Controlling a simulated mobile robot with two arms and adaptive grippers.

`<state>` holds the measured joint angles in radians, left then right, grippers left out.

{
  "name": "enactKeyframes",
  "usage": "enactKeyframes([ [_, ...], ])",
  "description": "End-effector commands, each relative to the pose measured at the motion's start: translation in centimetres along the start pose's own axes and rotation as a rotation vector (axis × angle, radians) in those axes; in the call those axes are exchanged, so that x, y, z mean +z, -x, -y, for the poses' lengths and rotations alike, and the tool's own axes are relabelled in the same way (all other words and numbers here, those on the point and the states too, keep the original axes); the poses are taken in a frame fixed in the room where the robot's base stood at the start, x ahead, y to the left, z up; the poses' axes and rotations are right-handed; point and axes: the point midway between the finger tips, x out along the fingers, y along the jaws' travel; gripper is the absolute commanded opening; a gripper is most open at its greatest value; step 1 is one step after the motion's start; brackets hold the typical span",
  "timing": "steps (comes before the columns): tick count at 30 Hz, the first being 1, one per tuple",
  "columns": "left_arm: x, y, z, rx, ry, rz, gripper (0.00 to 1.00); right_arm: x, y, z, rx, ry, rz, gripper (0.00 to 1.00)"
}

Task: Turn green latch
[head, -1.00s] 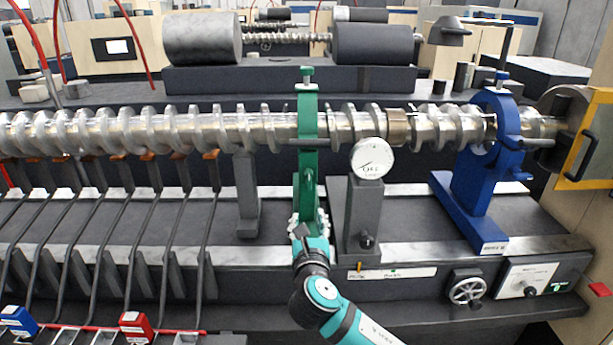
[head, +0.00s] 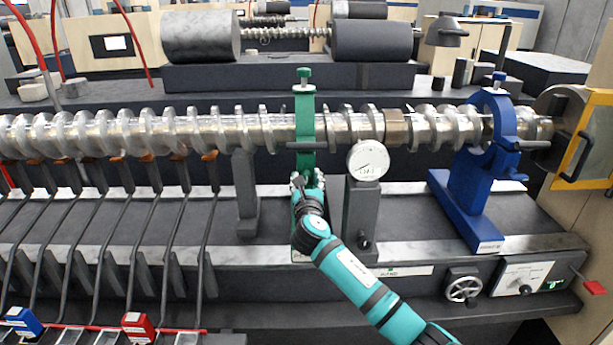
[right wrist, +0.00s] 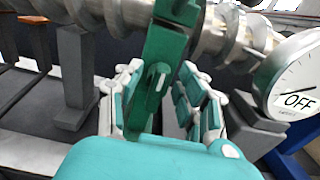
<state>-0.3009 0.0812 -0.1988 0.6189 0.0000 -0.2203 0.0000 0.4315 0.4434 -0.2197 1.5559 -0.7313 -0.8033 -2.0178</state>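A green steady rest (head: 305,120) stands upright around the long screw shaft, with a green knob on top. In the right wrist view, a small green latch (right wrist: 159,78) with a rounded end shows on the front of the green post (right wrist: 155,100). My right gripper (head: 308,184) is at the lower part of this post and hides its foot. In the right wrist view, the fingers of my right gripper (right wrist: 162,98) are spread, one on each side of the post and latch. A gap shows on the right; contact on the left is unclear. My left gripper is out of view.
A round dial (head: 368,160) marked OFF stands on a grey post just right of my right gripper. A blue steady rest (head: 470,185) stands farther right. The metal screw shaft (head: 130,130) runs across above. Several dark levers (head: 130,225) fill the left.

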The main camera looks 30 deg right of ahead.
Motion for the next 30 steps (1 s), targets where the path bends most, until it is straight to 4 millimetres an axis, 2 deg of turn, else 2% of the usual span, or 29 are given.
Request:
enactKeyframes([
  [4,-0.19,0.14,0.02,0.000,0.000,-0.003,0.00,-0.01,-1.05,-0.01,0.000,-0.001,-0.001,0.38],
  [13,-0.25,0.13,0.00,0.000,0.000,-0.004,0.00,-0.04,-1.22,-0.02,0.001,-0.001,-0.001,0.38],
  [22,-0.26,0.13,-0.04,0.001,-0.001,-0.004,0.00,-0.05,-1.19,-0.04,0.001,-0.001,-0.001,0.00],
  [30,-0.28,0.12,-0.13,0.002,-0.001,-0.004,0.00,-0.07,-1.18,-0.04,0.001,-0.015,-0.001,0.00],
])
